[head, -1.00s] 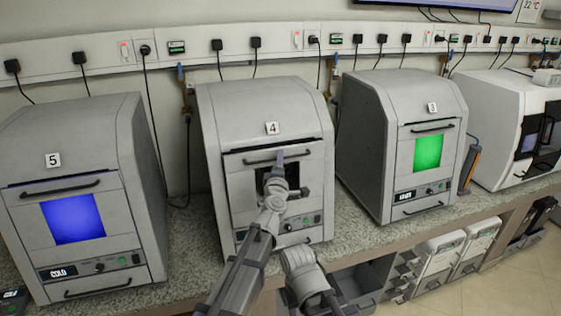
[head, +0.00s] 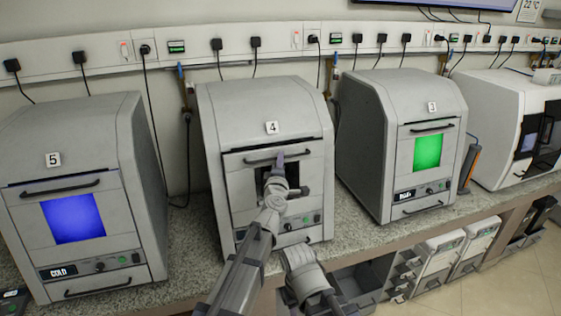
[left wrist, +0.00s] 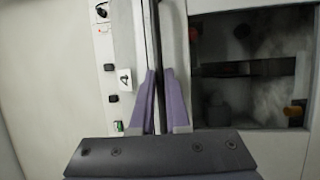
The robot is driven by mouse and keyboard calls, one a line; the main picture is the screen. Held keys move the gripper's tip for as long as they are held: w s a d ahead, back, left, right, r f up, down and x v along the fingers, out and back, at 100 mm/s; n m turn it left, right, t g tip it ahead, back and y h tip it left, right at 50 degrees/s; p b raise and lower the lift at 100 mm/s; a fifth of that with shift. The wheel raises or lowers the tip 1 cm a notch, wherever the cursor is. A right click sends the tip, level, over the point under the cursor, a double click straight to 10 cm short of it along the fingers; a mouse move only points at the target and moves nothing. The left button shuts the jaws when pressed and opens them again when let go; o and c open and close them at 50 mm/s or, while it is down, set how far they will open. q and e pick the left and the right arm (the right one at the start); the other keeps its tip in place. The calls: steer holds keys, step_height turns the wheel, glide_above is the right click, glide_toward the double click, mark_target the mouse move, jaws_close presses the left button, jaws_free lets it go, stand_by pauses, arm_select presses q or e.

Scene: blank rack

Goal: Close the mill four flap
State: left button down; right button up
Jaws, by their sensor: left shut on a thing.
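Mill four (head: 262,100) is the grey box with a "4" label in the middle of the bench in the head view. Its flap (head: 237,185) has a black bar handle (head: 262,161) and a dark window. A dark line shows along the flap's top edge. My left gripper (head: 281,154) is at the handle, in front of the flap. In the left wrist view, its purple fingers (left wrist: 159,98) are shut on the black handle (left wrist: 157,40), with the dark window (left wrist: 250,70) to the right. My arm hides part of the window and lower panel. My right gripper is not visible.
Mill five (head: 75,140), with a blue window, stands to the left. Mill three (head: 385,105), with a green window, stands to the right. The speckled bench (head: 345,232) shows between them. Cords hang from the wall rail (head: 200,50).

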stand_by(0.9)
arm_select(q)
steer(key=shift+w+a, duration=0.25)
steer(key=shift+w, duration=0.55)
steer(key=shift+w+a, duration=0.25)
steer(key=shift+w, duration=0.5)
steer(key=c, duration=0.9)
jaws_free()
steer(key=shift+s, duration=0.15)
glide_toward(277, 155)
steer(key=shift+w+d+r, duration=0.2)
steer(key=shift+w+r, duration=0.2)
